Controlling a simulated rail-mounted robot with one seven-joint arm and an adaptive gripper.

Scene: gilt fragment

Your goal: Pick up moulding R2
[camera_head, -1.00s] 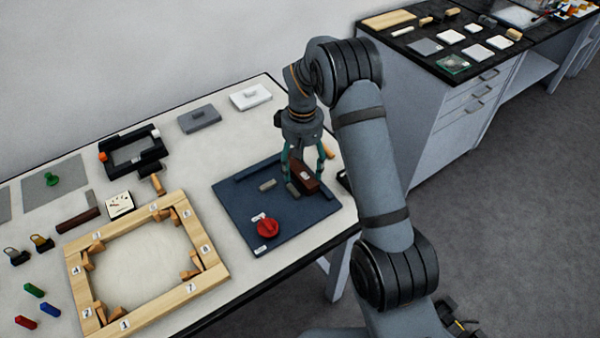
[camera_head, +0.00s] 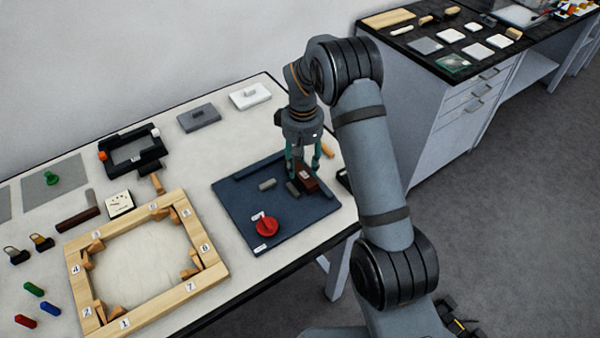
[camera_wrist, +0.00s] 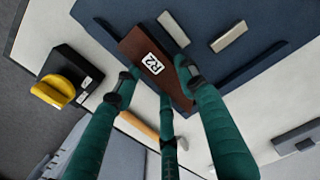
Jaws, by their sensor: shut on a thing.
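Moulding R2 (camera_head: 308,183) is a dark reddish-brown block at the right part of the blue mat (camera_head: 234,205). In the wrist view the block (camera_wrist: 133,45) carries a white "R2" label on its upward face. My gripper (camera_head: 303,174) points down at it with its teal fingers. In the wrist view my gripper (camera_wrist: 153,82) has fingers on either side of the block's near part, shut on it. The block is at or close to mat level; I cannot tell whether it is clear of the mat.
Two small grey bars (camera_head: 267,184) and a red knob (camera_head: 266,227) lie on the mat. A numbered wooden frame (camera_head: 160,310) stands to the left. In the wrist view, a black block with a yellow part (camera_wrist: 52,91) and a wooden handle (camera_wrist: 138,124) lie nearby.

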